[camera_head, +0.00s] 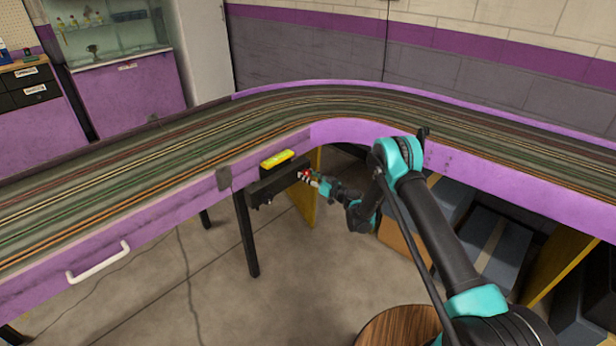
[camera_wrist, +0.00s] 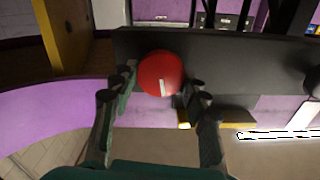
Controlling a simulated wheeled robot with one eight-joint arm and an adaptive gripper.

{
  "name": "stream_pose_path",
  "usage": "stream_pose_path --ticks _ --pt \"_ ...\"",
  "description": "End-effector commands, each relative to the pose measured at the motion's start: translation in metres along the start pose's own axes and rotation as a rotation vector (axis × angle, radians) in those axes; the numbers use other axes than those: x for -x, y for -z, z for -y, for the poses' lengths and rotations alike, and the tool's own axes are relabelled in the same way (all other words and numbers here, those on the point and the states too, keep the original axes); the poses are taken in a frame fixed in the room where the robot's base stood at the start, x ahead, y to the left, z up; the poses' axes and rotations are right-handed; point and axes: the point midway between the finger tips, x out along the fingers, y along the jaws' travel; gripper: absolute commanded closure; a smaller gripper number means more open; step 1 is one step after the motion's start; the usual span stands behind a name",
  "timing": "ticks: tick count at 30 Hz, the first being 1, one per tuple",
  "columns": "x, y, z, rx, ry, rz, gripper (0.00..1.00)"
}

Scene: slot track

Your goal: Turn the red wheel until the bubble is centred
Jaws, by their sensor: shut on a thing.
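The red wheel (camera_head: 305,174) is on the end of a dark bracket (camera_head: 264,190) under the track's purple edge. In the wrist view the red wheel (camera_wrist: 160,73) is a round disc with a short white mark at its lower middle. My gripper (camera_head: 314,180) reaches it from the right. In the wrist view my gripper (camera_wrist: 161,88) has one finger on each side of the wheel and is shut on it. A yellow level (camera_head: 278,159) lies on top of the bracket. Its bubble is too small to make out.
The curved slot track (camera_head: 330,104) runs above and behind the bracket. A dark table leg (camera_head: 247,235) stands below it at the left. A yellow panel (camera_head: 304,200) stands behind the wheel. A round wooden top (camera_head: 398,326) is at the front.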

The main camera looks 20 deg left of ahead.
Motion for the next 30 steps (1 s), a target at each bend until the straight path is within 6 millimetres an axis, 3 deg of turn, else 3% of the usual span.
stream_pose_path --ticks 30 --pt "0.0012 -0.0029 -0.0047 -0.936 0.0 0.001 0.83"
